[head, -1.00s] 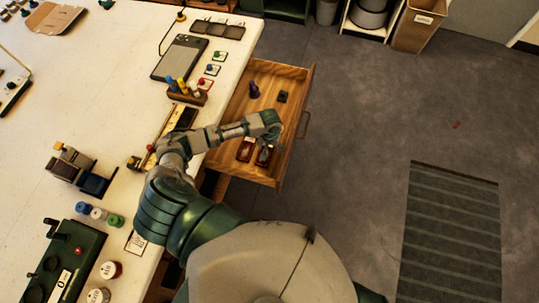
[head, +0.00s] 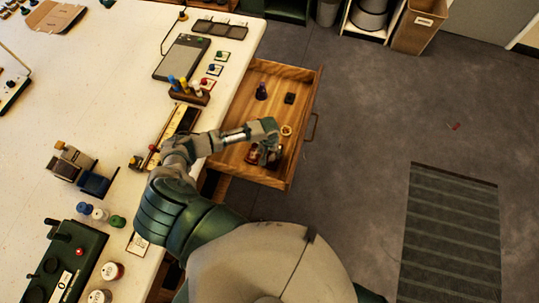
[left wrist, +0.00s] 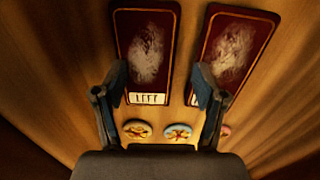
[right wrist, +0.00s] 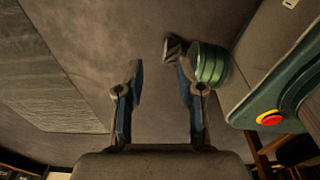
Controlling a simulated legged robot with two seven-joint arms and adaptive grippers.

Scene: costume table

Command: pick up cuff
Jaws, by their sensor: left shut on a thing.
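Two flat dark red pieces with whitish patches, which I take for cuffs, are in the open wooden drawer. In the left wrist view, the cuff marked LEFT (left wrist: 146,50) is left of the second cuff (left wrist: 232,52), whose label is mostly hidden. My left gripper (head: 262,155) is down in the drawer at the cuffs. Its fingers (left wrist: 161,86) lie either side of the cuff marked LEFT, and it is shut on that piece; the exact contact is unclear. My right gripper (right wrist: 158,88) is open and empty above the floor, in the right wrist view.
The drawer (head: 245,168) also holds a small purple item (head: 261,91), a dark block (head: 290,98) and round badges (left wrist: 137,130). The white table (head: 120,60) carries a tablet (head: 182,56) and a green device (head: 65,262).

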